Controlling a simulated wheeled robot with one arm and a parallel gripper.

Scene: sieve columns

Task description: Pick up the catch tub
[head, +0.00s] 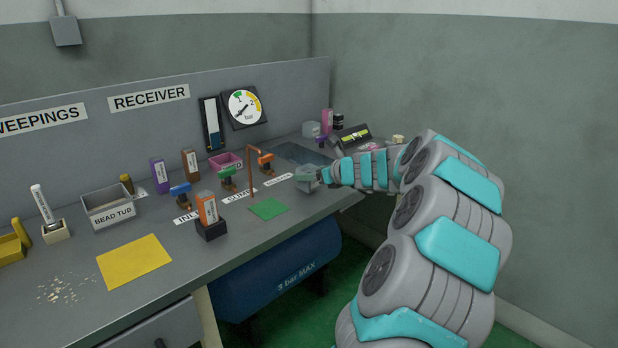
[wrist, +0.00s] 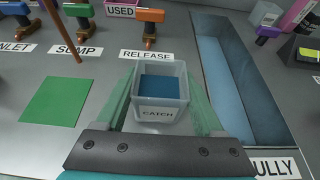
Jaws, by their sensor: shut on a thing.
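The catch tub (wrist: 160,115) is a small translucent grey square tub with a CATCH label on its front wall and blue showing inside. It stands upright in the middle of the wrist view, in front of the RELEASE label. My gripper (wrist: 160,92) is shut on it, with one pale green finger along each side wall. In the head view the tub (head: 306,179) is near the bench's right front edge, partly hidden by my gripper (head: 322,177). I cannot tell whether its base touches the bench.
The sunken gully (wrist: 245,85) lies right of the tub. Behind are the orange-handled release valve (wrist: 150,20) and the green-handled sump valve (wrist: 80,15). A green mat (wrist: 55,100) lies left. Further left are an orange bottle in a black holder (head: 208,215) and the bead tub (head: 110,207).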

